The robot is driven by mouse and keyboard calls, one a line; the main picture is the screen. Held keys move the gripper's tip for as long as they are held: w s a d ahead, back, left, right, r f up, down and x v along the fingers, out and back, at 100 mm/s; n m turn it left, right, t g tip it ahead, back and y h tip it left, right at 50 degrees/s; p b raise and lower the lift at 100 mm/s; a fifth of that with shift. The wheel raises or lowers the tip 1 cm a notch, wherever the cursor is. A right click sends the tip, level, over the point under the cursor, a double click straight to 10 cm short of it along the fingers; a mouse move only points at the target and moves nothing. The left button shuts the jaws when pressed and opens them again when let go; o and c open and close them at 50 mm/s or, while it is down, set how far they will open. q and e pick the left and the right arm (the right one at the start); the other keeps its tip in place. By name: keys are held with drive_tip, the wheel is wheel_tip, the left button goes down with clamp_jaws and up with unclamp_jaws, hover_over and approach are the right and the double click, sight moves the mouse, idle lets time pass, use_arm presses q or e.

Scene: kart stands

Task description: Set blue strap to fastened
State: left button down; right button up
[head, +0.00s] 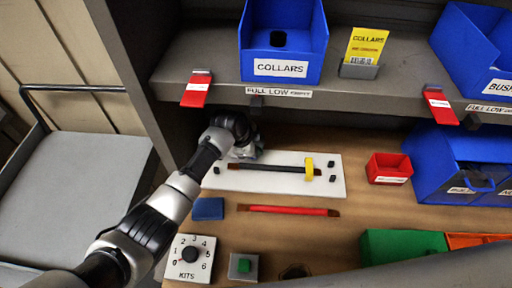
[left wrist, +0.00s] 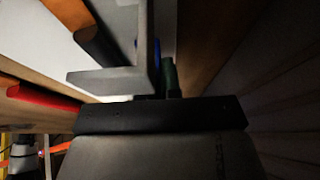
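My left gripper (head: 243,152) is low over the left end of a white board (head: 215,181) on the wooden worktop. The arm hides most of it. In the left wrist view a grey finger part (left wrist: 120,78) is close up; I cannot tell the gap or any grip. A small blue piece (left wrist: 135,43) shows beside it, mostly hidden; I cannot tell whether it is the blue strap. A dark bar (head: 265,168) with a yellow band (head: 309,168) near its right end lies on the board. No blue strap is clearly visible.
In front of the board are a blue block (head: 208,208), a red bar (head: 288,210), a KITS dial (head: 189,256) and a green button (head: 244,265). A small red bin (head: 388,168) stands right. A shelf (head: 215,62) with blue bins overhangs the back.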

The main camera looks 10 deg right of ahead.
use_arm(q)
drive_tip(key=shift+s+r, duration=0.1)
drive_tip(key=shift+s+a+t, duration=0.1)
drive_tip(key=shift+s+t, duration=0.1)
drive_tip(key=shift+t, duration=0.4)
drive_tip(key=shift+s+m+t+h, duration=0.3)
drive_tip(key=shift+t+h, duration=0.1)
drive_tip(key=shift+t, duration=0.3)
drive_tip(key=shift+s+a+m+t+h+b, duration=0.1)
drive_tip(key=shift+s+m+t+h+b, duration=0.2)
drive_tip(key=shift+t, duration=0.6)
drive_tip(key=shift+s+a+m+t+h+b, duration=0.1)
drive_tip(key=shift+s+m+t+h+b, duration=0.2)
drive_tip(key=shift+t, duration=0.6)
drive_tip(key=c, duration=1.3)
unclamp_jaws()
drive_tip(key=b+v, duration=0.1)
drive_tip(key=v, duration=0.9)
drive_tip(key=shift+s+a+r, duration=0.15)
drive_tip(key=shift+s, duration=0.25)
